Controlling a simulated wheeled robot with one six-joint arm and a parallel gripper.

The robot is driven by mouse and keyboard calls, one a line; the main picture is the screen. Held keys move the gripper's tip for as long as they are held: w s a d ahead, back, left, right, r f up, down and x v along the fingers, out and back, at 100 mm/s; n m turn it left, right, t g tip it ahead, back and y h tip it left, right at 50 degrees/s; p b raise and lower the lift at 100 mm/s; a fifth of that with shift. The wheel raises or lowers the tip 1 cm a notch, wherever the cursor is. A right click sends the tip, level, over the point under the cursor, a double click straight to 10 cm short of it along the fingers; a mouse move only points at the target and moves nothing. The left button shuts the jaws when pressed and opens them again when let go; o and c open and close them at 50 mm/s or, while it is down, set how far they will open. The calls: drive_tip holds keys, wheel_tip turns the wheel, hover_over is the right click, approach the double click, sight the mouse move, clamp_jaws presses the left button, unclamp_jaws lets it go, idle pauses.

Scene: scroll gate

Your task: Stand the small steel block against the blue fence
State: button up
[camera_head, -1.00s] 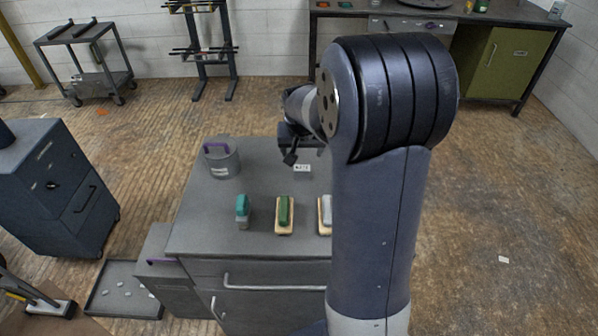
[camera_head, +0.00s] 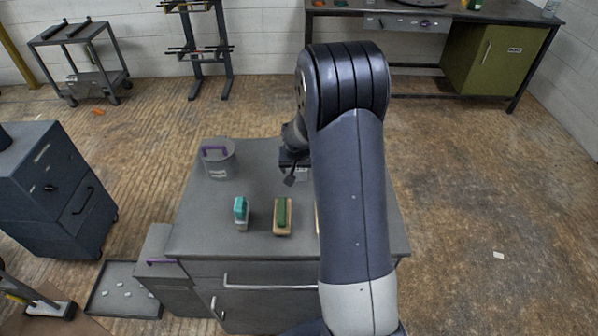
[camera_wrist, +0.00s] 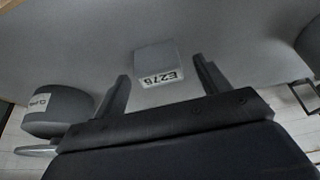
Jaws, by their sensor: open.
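I cannot make out a blue fence in either view; my arm hides part of the cabinet top.
On the cabinet top (camera_head: 215,232) stand a grey bucket (camera_head: 219,166) with a purple handle, a teal-topped item (camera_head: 241,211) and a green block on a tan base (camera_head: 282,216). A drawer unit (camera_head: 55,190) is at left, a workbench (camera_head: 420,30) behind.

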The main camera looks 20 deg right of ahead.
drive_tip(key=shift+w, duration=0.1)
drive_tip(key=c, duration=1.5)
